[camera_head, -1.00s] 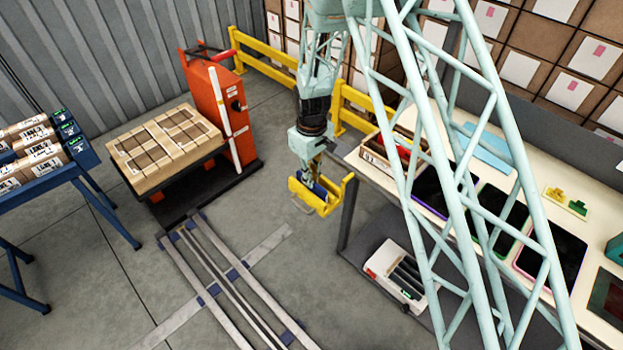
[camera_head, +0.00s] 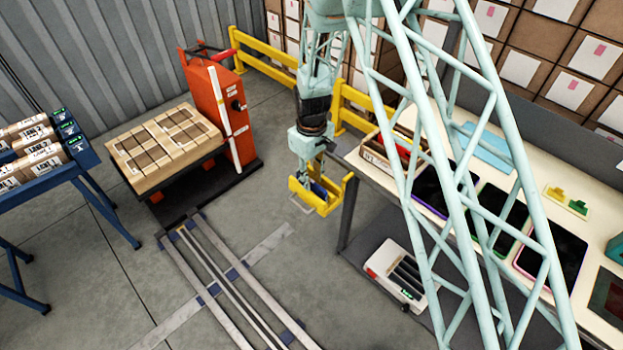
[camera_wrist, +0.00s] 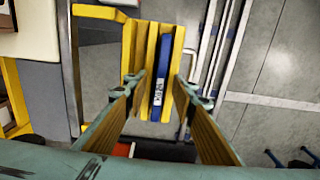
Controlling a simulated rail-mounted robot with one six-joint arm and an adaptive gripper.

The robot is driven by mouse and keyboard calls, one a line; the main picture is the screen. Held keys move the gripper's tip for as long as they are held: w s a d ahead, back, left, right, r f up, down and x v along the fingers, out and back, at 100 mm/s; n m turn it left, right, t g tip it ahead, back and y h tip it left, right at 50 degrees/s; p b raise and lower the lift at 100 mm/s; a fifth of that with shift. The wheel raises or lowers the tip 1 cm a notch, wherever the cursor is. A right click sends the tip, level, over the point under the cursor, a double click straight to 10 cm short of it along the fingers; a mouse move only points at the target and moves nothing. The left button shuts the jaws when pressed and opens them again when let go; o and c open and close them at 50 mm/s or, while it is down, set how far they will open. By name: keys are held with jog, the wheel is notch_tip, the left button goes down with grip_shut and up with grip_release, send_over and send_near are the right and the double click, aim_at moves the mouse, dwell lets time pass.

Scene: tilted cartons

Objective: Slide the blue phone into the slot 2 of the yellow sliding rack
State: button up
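The yellow sliding rack (camera_head: 300,191) is beside the left corner of the workbench. It also shows in the wrist view (camera_wrist: 128,47), as upright yellow dividers with a handle at the left. The blue phone (camera_head: 318,188) stands on edge inside the rack. In the wrist view the blue phone (camera_wrist: 164,65) sits between two yellow dividers on the rack's right side; I cannot read the slot number. My gripper (camera_wrist: 162,90) is open, with one finger on each side of the phone and gaps between. In the head view my gripper (camera_head: 319,165) hangs just above the rack.
The workbench (camera_head: 520,245) holds several tablets and a bin (camera_head: 374,157). A white slotted box (camera_head: 400,275) lies on its lower shelf. An orange lift cart (camera_head: 220,120) carries cartons (camera_head: 165,145). Open floor (camera_head: 250,215) lies left of the rack.

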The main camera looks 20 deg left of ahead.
jog(key=shift+r, duration=0.15)
notch_tip(320, 180, up, 12)
dwell(1.2)
dwell(0.6)
notch_tip(320, 180, up, 7)
jog(key=p, duration=0.3)
dwell(0.7)
dwell(0.5)
